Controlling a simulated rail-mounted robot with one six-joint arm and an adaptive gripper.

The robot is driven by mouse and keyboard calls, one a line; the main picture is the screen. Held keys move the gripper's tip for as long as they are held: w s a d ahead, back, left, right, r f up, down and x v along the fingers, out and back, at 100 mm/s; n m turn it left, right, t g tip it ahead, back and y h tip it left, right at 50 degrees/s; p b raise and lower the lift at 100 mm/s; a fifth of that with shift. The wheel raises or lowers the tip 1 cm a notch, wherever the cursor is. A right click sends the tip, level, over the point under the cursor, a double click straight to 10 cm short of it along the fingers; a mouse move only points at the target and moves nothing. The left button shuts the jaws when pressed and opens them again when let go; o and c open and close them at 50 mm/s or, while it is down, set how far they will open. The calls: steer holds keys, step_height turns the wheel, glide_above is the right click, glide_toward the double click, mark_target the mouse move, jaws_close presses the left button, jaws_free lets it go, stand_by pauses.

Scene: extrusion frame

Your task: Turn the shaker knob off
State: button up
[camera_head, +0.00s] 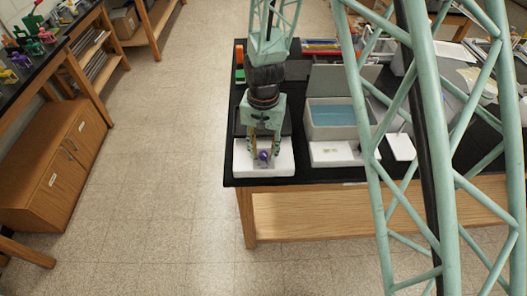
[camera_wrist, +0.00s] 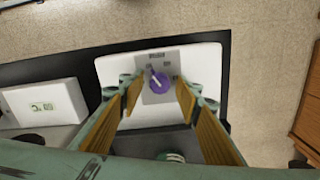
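The shaker (camera_head: 241,162) is a white box near the front left corner of the black bench; it also shows in the wrist view (camera_wrist: 205,65). Its purple knob (camera_wrist: 160,83) sits on a grey panel (camera_wrist: 150,62) and has a pale pointer line. In the head view the purple knob (camera_head: 264,155) shows between my fingers. My gripper (camera_wrist: 158,98) is open, with one finger on each side of the knob and gaps visible in the wrist view. Whether the fingertips reach down to the knob's height is hard to tell.
A water bath (camera_head: 338,115) with blue water stands right of the shaker. Its white front box (camera_wrist: 45,103) is beside the shaker. The bench edge (camera_head: 300,180) is just in front, with open floor (camera_head: 160,150) to the left.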

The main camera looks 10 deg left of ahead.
steer(key=c, duration=0.9)
steer(key=shift+o, duration=0.2)
steer(key=shift+n+b, duration=0.4)
steer(key=shift+n, duration=0.1)
steer(key=n+b, duration=0.2)
steer(key=n, duration=0.2)
steer(key=shift+n+b, duration=0.3)
steer(key=shift+b, duration=0.05)
steer(key=n+b, duration=0.2)
steer(key=n, duration=0.4)
steer(key=shift+n, duration=0.3)
steer(key=o, duration=0.9)
steer(key=shift+c, duration=0.2)
